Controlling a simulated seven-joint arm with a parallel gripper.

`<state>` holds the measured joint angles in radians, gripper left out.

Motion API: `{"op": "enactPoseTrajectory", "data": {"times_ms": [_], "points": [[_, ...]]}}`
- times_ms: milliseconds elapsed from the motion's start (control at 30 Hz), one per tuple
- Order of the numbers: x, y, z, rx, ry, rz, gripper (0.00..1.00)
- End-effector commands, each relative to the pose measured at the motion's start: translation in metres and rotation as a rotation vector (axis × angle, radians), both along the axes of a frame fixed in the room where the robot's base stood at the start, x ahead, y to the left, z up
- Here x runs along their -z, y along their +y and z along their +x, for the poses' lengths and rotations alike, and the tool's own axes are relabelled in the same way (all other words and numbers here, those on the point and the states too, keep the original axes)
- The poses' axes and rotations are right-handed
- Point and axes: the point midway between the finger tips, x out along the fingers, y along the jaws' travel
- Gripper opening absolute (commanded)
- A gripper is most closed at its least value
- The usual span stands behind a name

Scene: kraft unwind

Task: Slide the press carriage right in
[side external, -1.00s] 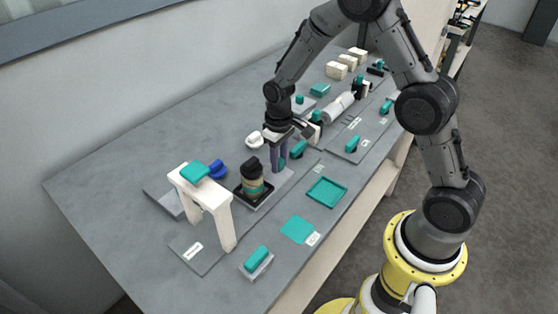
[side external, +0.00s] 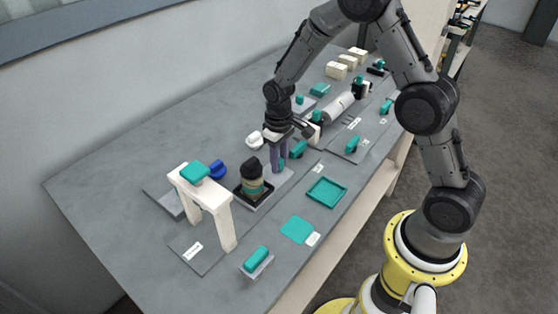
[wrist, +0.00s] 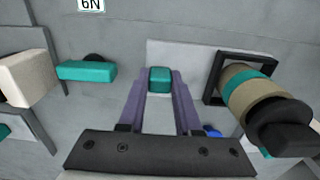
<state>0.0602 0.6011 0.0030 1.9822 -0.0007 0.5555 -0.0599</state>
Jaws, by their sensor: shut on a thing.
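The press carriage is a black square holder (side external: 254,196) on a pale plate. A tan jar-like piece (side external: 253,187) with a teal band and black top stands in it. My gripper (side external: 278,168) points down at the plate's right part, right of the holder. In the wrist view its purple fingers (wrist: 160,78) are shut on a teal handle block (wrist: 159,82), with the black holder (wrist: 217,75) just to the right. The white press arch (side external: 205,196), with a teal block (side external: 194,172) on top, stands left of the carriage with a gap between.
A blue knob (side external: 218,168) is behind the arch, close to the holder. A white round piece (side external: 254,140) lies behind my gripper. A teal tray (side external: 326,192), a flat teal square (side external: 297,230) and a teal-handled block (side external: 257,260) lie along the front edge. The left tabletop is clear.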

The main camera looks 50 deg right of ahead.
Motion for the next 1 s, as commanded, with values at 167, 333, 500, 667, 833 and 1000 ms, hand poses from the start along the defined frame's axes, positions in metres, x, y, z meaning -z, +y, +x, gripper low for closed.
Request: {"op": "enactPoseTrajectory", "data": {"times_ms": [167, 333, 500, 667, 833, 1000], "points": [[-0.001, 0.018, 0.001, -0.005, -0.001, 0.0, 0.0], [-0.001, 0.039, 0.001, -0.003, -0.002, 0.0, 0.0], [-0.001, 0.039, 0.001, 0.0, -0.002, 0.0, 0.0], [0.0, 0.038, 0.001, 0.0, -0.003, 0.0, 0.47], [0.0, 0.038, 0.001, 0.0, -0.002, 0.0, 0.62], [0.0, 0.038, 0.0, 0.0, -0.001, 0.0, 0.62]]}}
